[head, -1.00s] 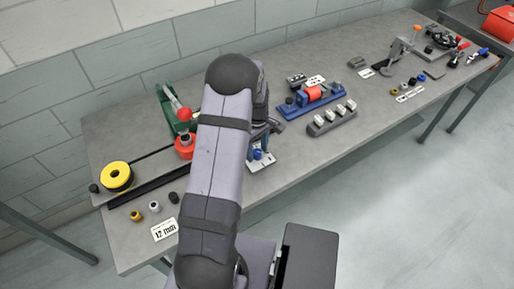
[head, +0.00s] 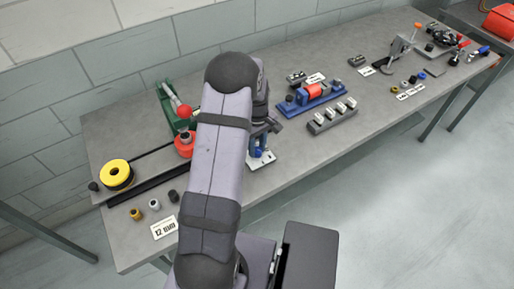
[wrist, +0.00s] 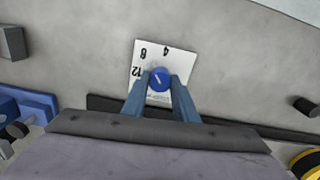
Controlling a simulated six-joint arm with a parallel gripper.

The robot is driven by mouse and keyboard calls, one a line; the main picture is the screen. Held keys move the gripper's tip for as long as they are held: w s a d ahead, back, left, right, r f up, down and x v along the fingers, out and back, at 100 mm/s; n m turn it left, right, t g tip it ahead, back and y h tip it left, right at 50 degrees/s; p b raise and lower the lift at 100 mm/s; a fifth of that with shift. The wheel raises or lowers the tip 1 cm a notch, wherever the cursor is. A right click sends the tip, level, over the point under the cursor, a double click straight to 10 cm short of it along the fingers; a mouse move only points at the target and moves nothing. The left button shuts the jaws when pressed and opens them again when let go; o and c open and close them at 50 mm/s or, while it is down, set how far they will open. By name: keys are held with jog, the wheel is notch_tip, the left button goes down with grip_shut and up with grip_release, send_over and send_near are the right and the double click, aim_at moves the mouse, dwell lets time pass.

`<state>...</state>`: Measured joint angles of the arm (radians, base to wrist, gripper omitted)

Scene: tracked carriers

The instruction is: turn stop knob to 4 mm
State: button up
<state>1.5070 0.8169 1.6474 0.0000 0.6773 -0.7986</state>
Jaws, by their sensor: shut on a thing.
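The stop knob (wrist: 159,79) is blue and round with a white pointer line. It sits on a white dial plate (wrist: 178,62) marked 4, 8 and 12, which look upside down in the wrist view. The pointer line slants from upper left to lower right; I cannot tell which number it marks. My gripper (wrist: 160,83) is shut on the knob, with one blue finger on each side. In the head view the knob (head: 258,153) and plate (head: 264,160) sit at the front bench edge, partly hidden by my gripper (head: 260,144).
A green fixture with a red ball (head: 184,112) stands to the left. A yellow wheel (head: 117,174), a dark rail and a 12 mm card (head: 164,228) lie further left.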

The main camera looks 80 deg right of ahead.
aim_at(257, 149)
jog(key=m+b, duration=0.1)
jog(key=m, duration=0.2)
jog(key=shift+m, duration=0.4)
jog(key=shift+m+b, duration=0.35)
jog(key=shift+m, duration=1.55)
jog(key=o, duration=1.1)
jog(key=shift+c, duration=0.2)
jog(key=shift+r+b, duration=1.25)
jog(key=shift+r, duration=2.45)
